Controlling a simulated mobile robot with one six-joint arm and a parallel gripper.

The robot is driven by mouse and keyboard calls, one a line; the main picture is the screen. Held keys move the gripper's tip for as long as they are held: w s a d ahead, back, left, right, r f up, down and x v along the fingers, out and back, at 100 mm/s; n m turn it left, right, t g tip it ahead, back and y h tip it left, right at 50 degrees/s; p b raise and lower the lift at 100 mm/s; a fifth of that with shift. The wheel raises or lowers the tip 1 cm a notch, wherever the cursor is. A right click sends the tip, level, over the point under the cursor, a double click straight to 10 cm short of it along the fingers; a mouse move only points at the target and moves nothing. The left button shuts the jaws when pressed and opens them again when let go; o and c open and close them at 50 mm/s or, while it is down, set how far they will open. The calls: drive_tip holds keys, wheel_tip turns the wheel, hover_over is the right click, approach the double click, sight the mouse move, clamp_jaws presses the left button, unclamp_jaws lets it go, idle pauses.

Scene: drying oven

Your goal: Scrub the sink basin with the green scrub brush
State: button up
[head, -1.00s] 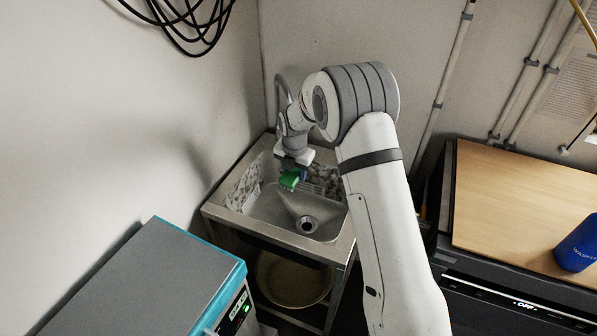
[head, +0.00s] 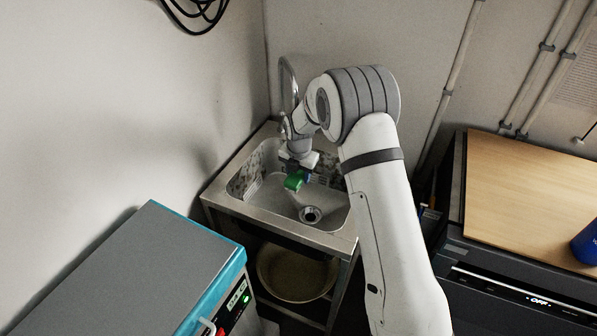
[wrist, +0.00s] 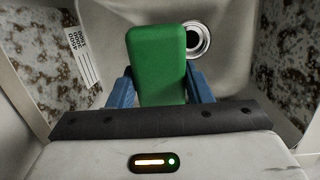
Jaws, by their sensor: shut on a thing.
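The green scrub brush (head: 294,181) is held in my gripper (head: 302,174), over the back part of the sink basin (head: 270,205). In the wrist view the brush (wrist: 157,65) shows as a green block between the two blue fingers of my gripper (wrist: 158,88), which are shut on it. The basin (wrist: 225,75) lies beyond it, with the round drain (wrist: 199,40) just right of the brush. The brush's underside is hidden, so I cannot tell whether it touches the basin. Brown speckled stains cover parts of the basin walls.
A curved tap (head: 290,75) stands behind the sink. A round bowl (head: 297,275) sits on the shelf below. A grey and teal oven (head: 150,270) is at front left. A wooden top (head: 530,190) with a blue container (head: 586,243) is at right.

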drive_tip(key=shift+f+b, duration=4.2)
drive_tip(key=shift+f, duration=2.35)
drive_tip(key=shift+f+b, duration=0.4)
drive_tip(key=shift+f, duration=0.25)
drive_tip(key=shift+d, duration=0.1)
